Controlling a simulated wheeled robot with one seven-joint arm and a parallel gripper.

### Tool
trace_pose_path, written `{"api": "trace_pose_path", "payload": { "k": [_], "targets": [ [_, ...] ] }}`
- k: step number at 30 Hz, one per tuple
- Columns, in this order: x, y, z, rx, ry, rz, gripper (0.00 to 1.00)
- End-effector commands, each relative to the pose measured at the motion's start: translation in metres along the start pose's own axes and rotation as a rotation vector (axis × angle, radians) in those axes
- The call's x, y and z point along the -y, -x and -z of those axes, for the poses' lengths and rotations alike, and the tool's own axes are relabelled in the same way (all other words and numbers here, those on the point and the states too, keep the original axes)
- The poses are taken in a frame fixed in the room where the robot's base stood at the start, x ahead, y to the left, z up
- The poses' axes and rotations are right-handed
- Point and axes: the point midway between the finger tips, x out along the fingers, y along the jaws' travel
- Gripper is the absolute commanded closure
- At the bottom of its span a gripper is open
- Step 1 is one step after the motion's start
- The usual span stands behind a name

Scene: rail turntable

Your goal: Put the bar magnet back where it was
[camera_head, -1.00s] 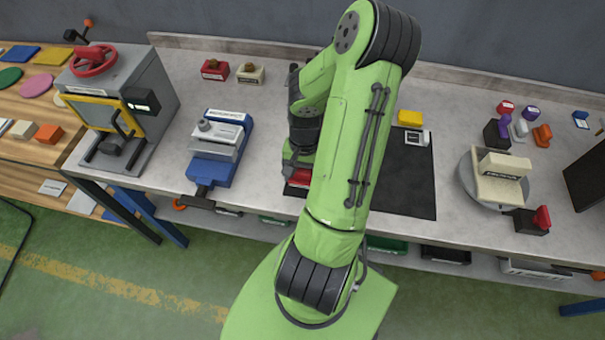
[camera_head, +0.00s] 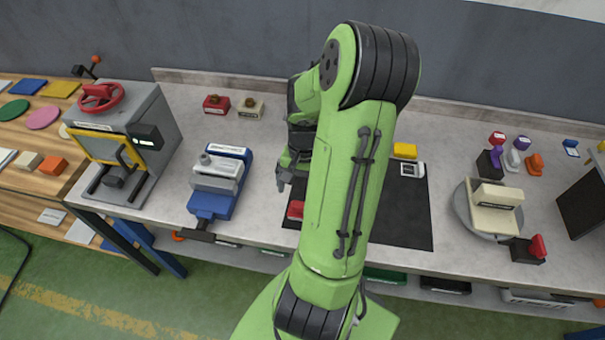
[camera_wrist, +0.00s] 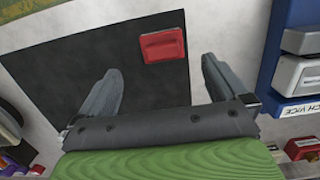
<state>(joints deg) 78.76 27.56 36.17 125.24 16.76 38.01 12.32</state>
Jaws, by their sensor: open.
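A red block (camera_head: 296,209), which I take to be the bar magnet, lies on the black mat (camera_head: 405,215) near its left edge. My arm hides part of the mat in the head view. In the wrist view the red block (camera_wrist: 163,46) lies flat on the mat (camera_wrist: 75,68), with a raised strip along it. My gripper (camera_head: 284,181) is above the bench, just up and left of the block in the head view. In the wrist view my gripper (camera_wrist: 161,68) is open and empty, with the block beyond the gap between its fingers, apart from both.
A blue bench vice (camera_head: 215,185) stands left of the mat and a grey press (camera_head: 135,135) farther left. A yellow block (camera_head: 404,150) and a white square item (camera_head: 412,170) are at the mat's far right. A turntable (camera_head: 462,210) with a cream piece stands right.

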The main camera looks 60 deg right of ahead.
Motion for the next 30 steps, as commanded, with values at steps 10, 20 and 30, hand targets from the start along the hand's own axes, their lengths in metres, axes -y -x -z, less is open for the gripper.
{"api": "trace_pose_path", "payload": {
  "k": [10,20,30],
  "targets": [
    [0.001,0.032,0.0,-0.001,0.002,0.002,0.0],
    [0.059,0.097,-0.062,-0.206,0.36,-0.1,0.0],
    [0.083,0.165,-0.22,-0.522,1.018,0.11,0.0]
  ]
}}
